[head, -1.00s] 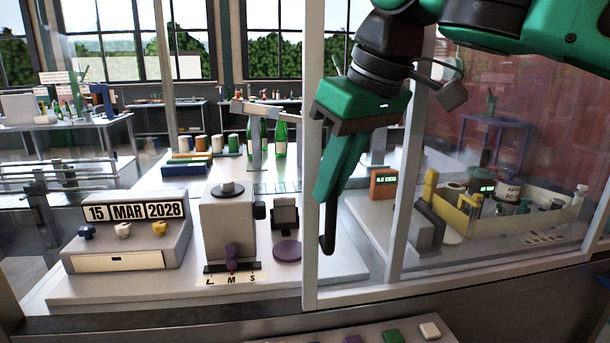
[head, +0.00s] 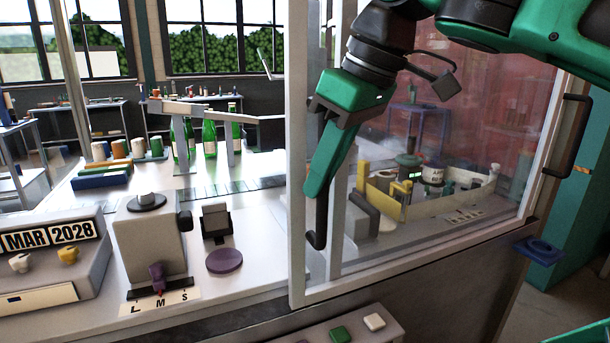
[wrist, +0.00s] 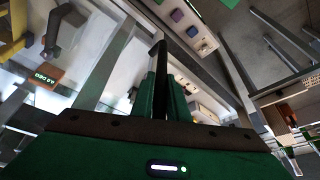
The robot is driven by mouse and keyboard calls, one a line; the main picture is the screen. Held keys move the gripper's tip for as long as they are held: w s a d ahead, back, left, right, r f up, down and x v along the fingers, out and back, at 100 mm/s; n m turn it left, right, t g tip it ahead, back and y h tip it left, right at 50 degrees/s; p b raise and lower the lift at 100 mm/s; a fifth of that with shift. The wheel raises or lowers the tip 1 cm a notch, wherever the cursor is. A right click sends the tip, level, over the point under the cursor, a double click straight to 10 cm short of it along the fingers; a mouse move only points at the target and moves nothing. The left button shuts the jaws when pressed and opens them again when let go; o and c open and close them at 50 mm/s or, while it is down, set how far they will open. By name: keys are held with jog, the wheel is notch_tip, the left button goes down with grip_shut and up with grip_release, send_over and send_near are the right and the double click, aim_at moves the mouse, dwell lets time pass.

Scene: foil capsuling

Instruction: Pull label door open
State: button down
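The sliding glass door has a pale metal frame (head: 297,262) and a black bar handle (head: 318,230) along its left upright. My gripper (head: 316,188) reaches down over this upright with its green fingers around the handle. In the wrist view the handle (wrist: 159,58) runs between the two close-set fingers (wrist: 162,88). The gripper is shut on it; the head view hides the handle's upper part behind the fingers. The bay left of the upright is open, with no glass in front of the date block.
A second black handle (head: 568,137) is on the right upright. Behind the glass are a cream bin (head: 455,200) and a yellow part (head: 362,177). Left are a grey unit with an L-M-S scale (head: 150,240), a purple disc (head: 224,261) and green bottles (head: 209,138). A button panel (head: 350,325) is in front.

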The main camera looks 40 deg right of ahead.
jog(key=c, duration=1.8)
grip_release()
jog(key=shift+w+r, duration=0.15)
jog(key=shift+w, duration=0.1)
jog(key=shift+c, duration=0.2)
jog(key=shift+o, duration=0.6)
jog(key=shift+s, duration=0.1)
jog(key=v, duration=1)
jog(key=shift+r, duration=0.25)
jog(key=shift+s, duration=0.15)
